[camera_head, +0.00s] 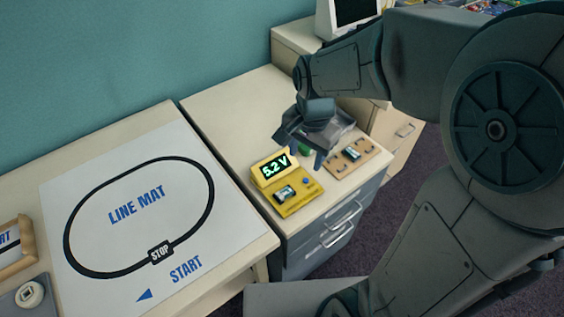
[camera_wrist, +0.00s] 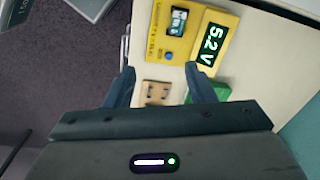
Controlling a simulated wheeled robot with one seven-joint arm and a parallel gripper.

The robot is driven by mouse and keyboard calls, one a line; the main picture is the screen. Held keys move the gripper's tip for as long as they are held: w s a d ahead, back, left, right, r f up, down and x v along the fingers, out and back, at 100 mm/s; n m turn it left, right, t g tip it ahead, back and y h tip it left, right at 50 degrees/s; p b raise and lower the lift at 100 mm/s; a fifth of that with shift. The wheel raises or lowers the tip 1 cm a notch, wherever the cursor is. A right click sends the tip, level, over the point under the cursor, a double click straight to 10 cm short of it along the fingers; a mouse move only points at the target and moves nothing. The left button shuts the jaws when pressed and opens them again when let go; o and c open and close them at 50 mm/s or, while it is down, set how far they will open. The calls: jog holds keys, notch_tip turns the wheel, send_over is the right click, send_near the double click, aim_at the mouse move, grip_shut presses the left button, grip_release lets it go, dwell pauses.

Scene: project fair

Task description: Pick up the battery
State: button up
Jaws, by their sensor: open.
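A small dark block with a pale label, which looks like a battery (camera_head: 285,192), sits in the yellow tester (camera_head: 290,209), whose green display reads 5.2 V. It also shows in the wrist view (camera_wrist: 178,22), ahead of my fingers. A similar small block (camera_head: 352,153) lies on the tan board (camera_head: 371,151) to the right of the tester. My gripper (camera_head: 322,157) is open and empty above the cabinet top, behind the tester and beside the board. In the wrist view, the board (camera_wrist: 157,88) shows between my fingers, its near part hidden by my gripper.
A green object (camera_head: 304,149) is partly hidden behind my gripper; it also shows in the wrist view (camera_wrist: 215,92). A monitor (camera_head: 347,15) stands at the back. The line mat (camera_head: 100,190) lies on the left table. The cabinet top (camera_head: 228,108) is bare behind the tester.

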jog(key=w+a+f+m, duration=0.3)
jog(key=a+f, duration=0.1)
jog(key=b, duration=0.1)
send_over(284, 192)
jog(key=shift+g, duration=0.3)
jog(key=f, duration=0.8)
jog(key=shift+w+d+f, duration=0.1)
jog(key=shift+d+f, duration=0.15)
jog(key=shift+d, duration=0.05)
jog(key=shift+a+f, duration=0.15)
jog(key=shift+f, duration=1.2)
jog(key=shift+a+f, duration=0.15)
jog(key=shift+f, duration=1.15)
grip_shut()
